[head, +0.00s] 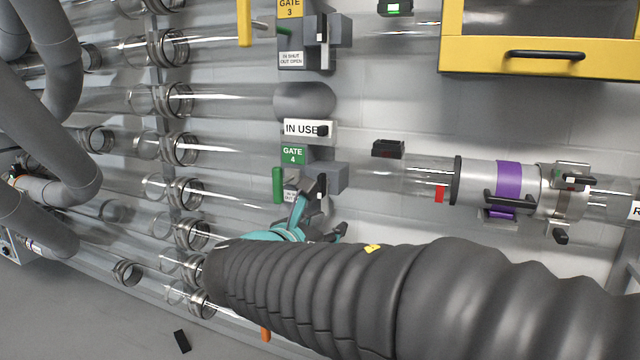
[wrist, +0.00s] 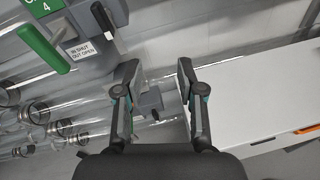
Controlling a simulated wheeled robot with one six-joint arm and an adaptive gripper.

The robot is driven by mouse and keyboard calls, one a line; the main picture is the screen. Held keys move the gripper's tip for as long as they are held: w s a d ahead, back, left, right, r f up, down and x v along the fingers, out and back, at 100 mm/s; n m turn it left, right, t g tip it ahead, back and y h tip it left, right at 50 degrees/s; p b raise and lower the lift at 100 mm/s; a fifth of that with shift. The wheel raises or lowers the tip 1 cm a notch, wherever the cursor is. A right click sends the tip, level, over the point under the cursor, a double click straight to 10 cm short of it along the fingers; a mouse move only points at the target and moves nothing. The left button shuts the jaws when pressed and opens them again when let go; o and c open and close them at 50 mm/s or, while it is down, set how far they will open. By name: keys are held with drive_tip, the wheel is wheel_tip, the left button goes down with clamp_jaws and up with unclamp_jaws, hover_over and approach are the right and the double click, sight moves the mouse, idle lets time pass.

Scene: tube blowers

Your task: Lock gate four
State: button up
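Gate four's green label (head: 293,154) sits on a grey gate housing (head: 335,176) in the head view. Its green handle (head: 278,185) hangs at the left. A black latch piece (head: 322,184) on a white plate is at the housing front. The wrist view shows the green handle (wrist: 42,47), the "IN SHUT OUT OPEN" sign (wrist: 82,50) and the latch (wrist: 103,18) at upper left. My gripper (wrist: 156,76) is open and empty, to the right of these. In the head view my teal gripper (head: 290,230) is just below the gate, partly hidden by my arm.
An "IN USE" sign (head: 301,129) with a black knob is just above gate four. Gate three's housing (head: 305,50) is higher up. A clear tube with a purple-banded fitting (head: 508,182) is at right. The wrist view shows a white surface (wrist: 262,95) at right.

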sight(323, 196)
drive_tip(key=a+r+n+t+y, duration=0.1)
drive_tip(key=a+r+n+t, duration=0.25)
drive_tip(key=a, duration=0.35)
drive_tip(key=f+p+x, duration=0.1)
drive_tip(key=x, duration=1.3)
drive_tip(key=shift+w+d+f+g, duration=0.15)
drive_tip(key=shift+w+f+g, duration=0.15)
drive_tip(key=shift+f+g, duration=0.2)
clamp_jaws()
